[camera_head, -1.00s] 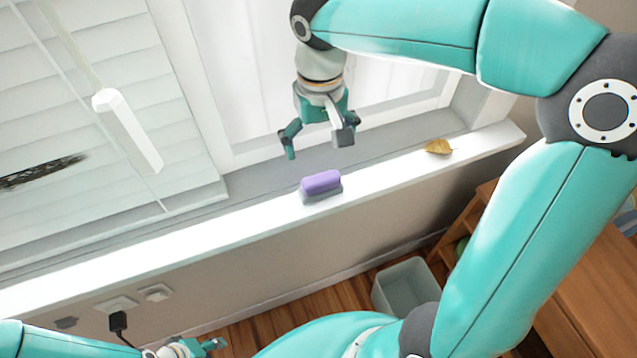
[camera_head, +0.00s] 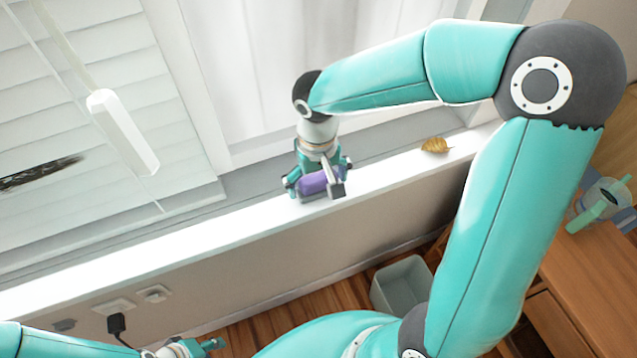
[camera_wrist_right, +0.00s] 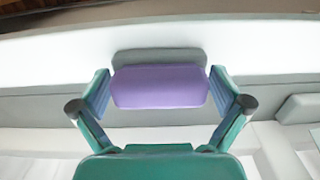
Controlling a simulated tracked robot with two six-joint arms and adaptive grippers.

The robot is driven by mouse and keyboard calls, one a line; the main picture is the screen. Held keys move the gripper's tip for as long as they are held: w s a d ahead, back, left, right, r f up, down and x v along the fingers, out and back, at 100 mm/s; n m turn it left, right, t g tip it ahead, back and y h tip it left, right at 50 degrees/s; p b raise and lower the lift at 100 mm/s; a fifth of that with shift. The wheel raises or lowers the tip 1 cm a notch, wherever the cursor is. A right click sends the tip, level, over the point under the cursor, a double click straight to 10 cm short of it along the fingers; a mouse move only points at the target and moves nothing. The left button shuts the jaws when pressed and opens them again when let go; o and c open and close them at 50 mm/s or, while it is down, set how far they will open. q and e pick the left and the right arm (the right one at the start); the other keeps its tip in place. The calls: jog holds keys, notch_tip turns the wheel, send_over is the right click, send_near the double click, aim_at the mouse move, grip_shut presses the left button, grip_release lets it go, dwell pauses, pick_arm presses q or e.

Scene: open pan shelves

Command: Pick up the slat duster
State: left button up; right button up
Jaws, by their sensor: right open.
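The slat duster (camera_head: 313,184) has a purple top and a grey base, and it rests on the white window sill. It also shows in the right wrist view (camera_wrist_right: 160,87), between the two fingers. My right gripper (camera_head: 318,184) is open and lowered around it, one finger at each end. In the right wrist view a slim gap shows by the fingers, and I cannot tell if they touch it. My left gripper (camera_head: 205,346) is low at the bottom edge, partly cut off, apart from the sill; its jaws are too small to tell.
A dry leaf (camera_head: 436,145) lies on the sill (camera_head: 180,232) to the right of the duster. White blinds (camera_head: 90,120) hang at the left, with a dark smudge. A grey bin (camera_head: 402,284) stands on the wooden floor. A plug (camera_head: 117,323) sits in the wall below the sill.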

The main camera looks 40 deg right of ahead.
aim_at(318, 175)
jog(key=shift+c, duration=0.2)
jog(key=c, duration=0.8)
jog(key=shift+r, duration=0.2)
notch_tip(318, 175, up, 20)
jog(key=shift+f+p, duration=0.15)
jog(key=shift+p, duration=0.55)
jog(key=o, duration=0.5)
jog(key=c, duration=0.3)
jog(key=shift+c, duration=0.2)
